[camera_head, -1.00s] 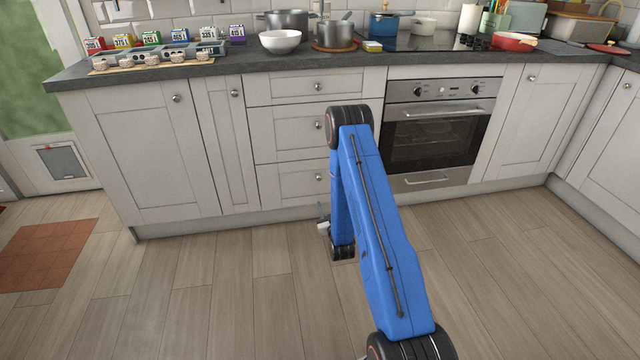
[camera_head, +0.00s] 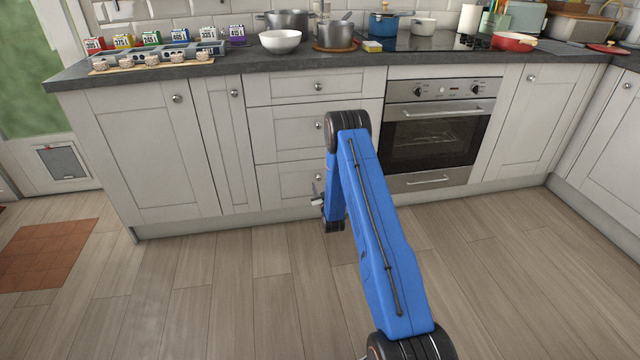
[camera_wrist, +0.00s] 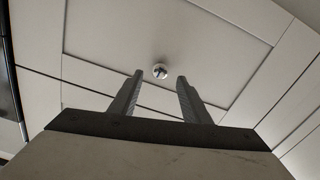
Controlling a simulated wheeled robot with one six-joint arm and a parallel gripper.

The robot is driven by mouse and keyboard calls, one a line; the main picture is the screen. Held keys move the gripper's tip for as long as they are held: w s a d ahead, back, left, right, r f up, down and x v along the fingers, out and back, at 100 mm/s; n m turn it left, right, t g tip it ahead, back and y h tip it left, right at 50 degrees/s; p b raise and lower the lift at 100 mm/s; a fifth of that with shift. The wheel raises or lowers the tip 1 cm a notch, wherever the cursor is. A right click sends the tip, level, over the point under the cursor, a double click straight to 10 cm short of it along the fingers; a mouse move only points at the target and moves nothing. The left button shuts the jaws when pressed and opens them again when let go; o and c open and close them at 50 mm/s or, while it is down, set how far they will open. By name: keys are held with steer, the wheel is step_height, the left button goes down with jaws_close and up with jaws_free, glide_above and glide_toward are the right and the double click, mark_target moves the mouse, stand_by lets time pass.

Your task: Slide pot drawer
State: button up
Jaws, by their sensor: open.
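The cabinet has a stack of drawers, all closed, with a white bottom drawer (camera_head: 285,187) lowest. My gripper (camera_head: 316,196) is in front of that drawer, at the end of my blue arm. In the wrist view my gripper (camera_wrist: 160,78) is open, its two dark fingers pointing at a pale drawer front (camera_wrist: 110,40). A round metal knob (camera_wrist: 160,71) shows in the gap between the fingertips. The fingers look apart from the knob; the exact distance to it is hard to tell.
An oven (camera_head: 435,130) is right of the drawers and a cupboard door (camera_head: 150,150) is left. The worktop (camera_head: 350,62) holds a white bowl (camera_head: 281,41), pots and small boxes. The wooden floor (camera_head: 230,285) in front is clear.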

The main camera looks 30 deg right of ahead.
steer(key=shift+x, duration=1.45)
jaws_close()
